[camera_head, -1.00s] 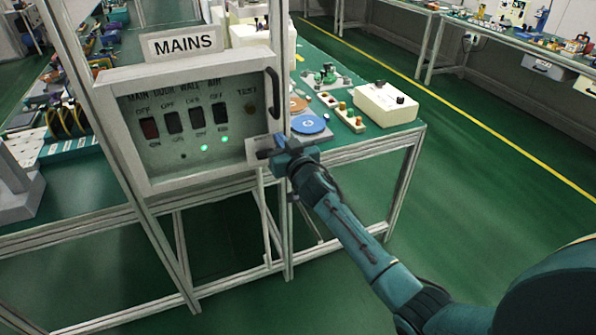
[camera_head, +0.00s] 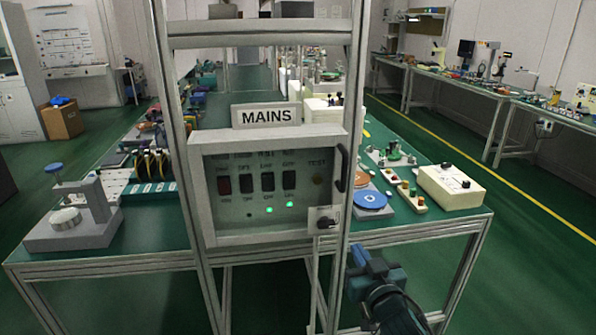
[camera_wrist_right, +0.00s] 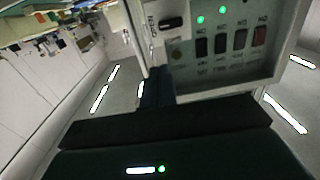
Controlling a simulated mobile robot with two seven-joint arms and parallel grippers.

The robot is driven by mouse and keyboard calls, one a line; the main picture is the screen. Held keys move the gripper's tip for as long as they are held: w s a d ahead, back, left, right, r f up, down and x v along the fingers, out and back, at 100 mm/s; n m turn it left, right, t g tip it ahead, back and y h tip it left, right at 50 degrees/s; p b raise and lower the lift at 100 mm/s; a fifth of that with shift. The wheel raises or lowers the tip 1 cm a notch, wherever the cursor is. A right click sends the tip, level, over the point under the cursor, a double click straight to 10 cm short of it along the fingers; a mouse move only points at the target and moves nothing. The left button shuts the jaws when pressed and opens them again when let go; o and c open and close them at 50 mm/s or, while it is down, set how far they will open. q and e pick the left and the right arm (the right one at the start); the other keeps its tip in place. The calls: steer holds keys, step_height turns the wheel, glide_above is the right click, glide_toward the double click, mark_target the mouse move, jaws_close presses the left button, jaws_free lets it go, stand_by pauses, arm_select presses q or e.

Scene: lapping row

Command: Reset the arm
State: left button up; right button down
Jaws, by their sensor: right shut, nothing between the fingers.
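My right gripper (camera_head: 362,262) is at the lower right of the mains panel in the head view, shut and empty, apart from the panel. Its closed fingers also show in the right wrist view (camera_wrist_right: 157,88), with the panel upside down behind them. The mains panel (camera_head: 222,238) is a grey box with a row of dark switches, one of them reddish, and two lit green lamps. A small plate with a dark knob (camera_head: 325,221) sits at its lower right corner. My left gripper is in neither view.
The panel hangs on a metal frame (camera_head: 181,130) at the front of a green-topped bench (camera_head: 140,236). A cream box (camera_head: 450,190), a blue disc (camera_head: 370,200) and a grey stand (camera_head: 75,230) are on the bench. Green floor (camera_head: 530,270) is clear at right.

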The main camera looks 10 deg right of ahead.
steer(key=s+a+f+g+p, duration=0.1)
steer(key=s+f, duration=0.3)
steer(key=s, duration=0.4)
steer(key=s+a+f+n+g+y+p, duration=0.1)
steer(key=s+a+f+g, duration=0.2)
steer(key=s, duration=0.6)
steer(key=s+a+f+n+g+y+p, duration=0.1)
steer(key=s+a+f+g, duration=0.1)
steer(key=s+f, duration=0.5)
steer(key=shift+s+g, duration=0.6)
steer(key=shift+s, duration=0.6)
steer(key=shift+a, duration=0.1)
